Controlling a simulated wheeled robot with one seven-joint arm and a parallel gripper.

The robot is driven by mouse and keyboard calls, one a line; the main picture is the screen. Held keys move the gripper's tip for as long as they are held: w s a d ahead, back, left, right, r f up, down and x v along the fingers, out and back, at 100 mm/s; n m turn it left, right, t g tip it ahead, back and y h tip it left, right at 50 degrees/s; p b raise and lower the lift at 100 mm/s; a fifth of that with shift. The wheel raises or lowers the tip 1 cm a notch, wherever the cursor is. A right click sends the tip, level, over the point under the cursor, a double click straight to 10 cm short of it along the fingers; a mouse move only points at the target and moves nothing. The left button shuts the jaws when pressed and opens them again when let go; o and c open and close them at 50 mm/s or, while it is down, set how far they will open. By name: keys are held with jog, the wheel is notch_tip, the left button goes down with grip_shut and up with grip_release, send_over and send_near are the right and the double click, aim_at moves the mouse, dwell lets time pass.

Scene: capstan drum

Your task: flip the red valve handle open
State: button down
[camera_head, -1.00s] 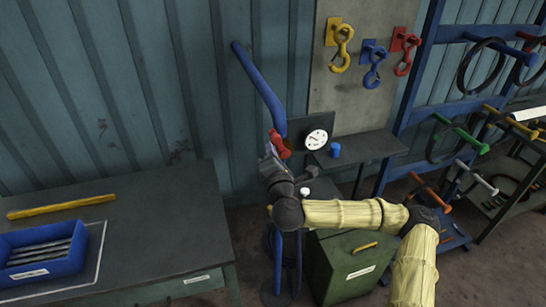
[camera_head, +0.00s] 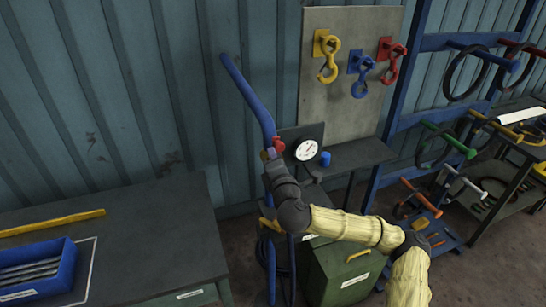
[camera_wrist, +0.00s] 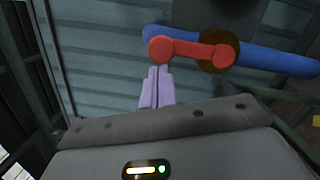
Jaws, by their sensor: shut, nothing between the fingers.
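The red valve handle (camera_head: 278,144) is on the upright blue pipe (camera_head: 250,95), left of the round white gauge (camera_head: 306,150). In the wrist view the red handle (camera_wrist: 188,47) lies roughly along the blue pipe (camera_wrist: 275,59), with its right end over a dark yellow-brown disc (camera_wrist: 232,62). My gripper (camera_wrist: 157,69) has its pale fingers pressed together, with nothing between them. The fingertips are just below the handle's left knob; whether they touch it I cannot tell. In the head view my gripper (camera_head: 268,155) is just below the handle, partly hidden by my wrist.
A small shelf (camera_head: 355,155) with a blue cap (camera_head: 326,158) sits right of the gauge. A green cabinet (camera_head: 335,270) stands below. Hooks hang on a grey board (camera_head: 350,95). A workbench (camera_head: 150,240) with a blue tray (camera_head: 68,265) is at left.

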jog(key=s+a+b, duration=0.1)
jog(key=s+b, duration=0.5)
jog(key=s, duration=0.5)
jog(key=shift+s+f, duration=0.25)
jog(key=shift+f, duration=0.15)
jog(key=shift+a, duration=0.15)
